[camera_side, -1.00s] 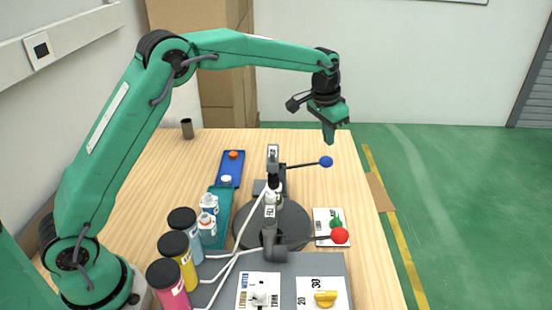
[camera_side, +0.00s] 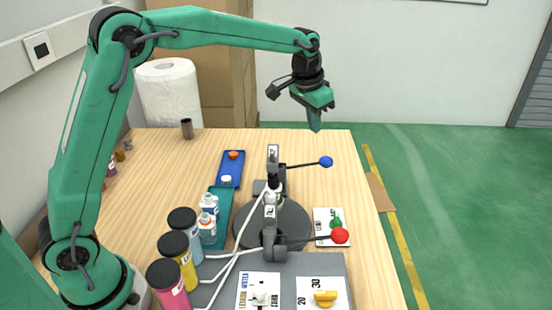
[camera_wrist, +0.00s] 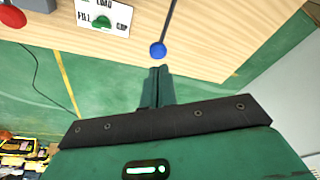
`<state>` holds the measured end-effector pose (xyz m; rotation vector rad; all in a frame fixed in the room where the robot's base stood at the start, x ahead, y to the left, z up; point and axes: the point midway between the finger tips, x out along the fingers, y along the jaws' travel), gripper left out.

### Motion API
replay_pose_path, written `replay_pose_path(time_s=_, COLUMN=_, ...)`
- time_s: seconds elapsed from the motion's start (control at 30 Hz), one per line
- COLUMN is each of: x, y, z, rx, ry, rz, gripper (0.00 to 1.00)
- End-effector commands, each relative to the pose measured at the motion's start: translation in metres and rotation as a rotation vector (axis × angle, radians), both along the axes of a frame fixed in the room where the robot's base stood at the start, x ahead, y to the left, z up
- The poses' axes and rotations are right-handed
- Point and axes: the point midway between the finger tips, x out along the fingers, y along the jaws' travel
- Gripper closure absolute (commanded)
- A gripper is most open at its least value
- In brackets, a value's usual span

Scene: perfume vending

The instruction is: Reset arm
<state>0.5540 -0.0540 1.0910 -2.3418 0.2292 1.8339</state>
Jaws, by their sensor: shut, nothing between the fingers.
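My gripper (camera_side: 314,122) hangs in the air above the far right part of the table, pointing down, its fingers together and empty. In the wrist view my gripper's fingertips (camera_wrist: 158,72) sit close to the blue ball knob (camera_wrist: 158,50) in the picture. In the side view the blue knob (camera_side: 326,162) is on a lever well below the gripper, and the two are apart. A red ball knob (camera_side: 340,236) is on a second lever nearer the front.
The dispenser stands on a dark round base (camera_side: 300,222). Pink (camera_side: 172,290), yellow (camera_side: 178,262) and blue bottles stand at the front left. A blue tray (camera_side: 231,168) and a paper towel roll (camera_side: 170,92) are further back. A yellow dial (camera_side: 325,298) is at the front. The table's right side is mostly clear.

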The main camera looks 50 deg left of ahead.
Motion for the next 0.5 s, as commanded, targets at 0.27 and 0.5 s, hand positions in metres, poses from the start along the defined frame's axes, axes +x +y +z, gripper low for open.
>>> replay_pose_path(time_s=0.27, x=-0.056, y=0.015, z=0.040, rx=-0.010, ry=-0.047, rz=0.040, gripper=1.00)
replay_pose_path(time_s=0.5, x=-0.108, y=0.025, z=0.061, rx=-0.018, ry=-0.084, rz=0.073, gripper=1.00)
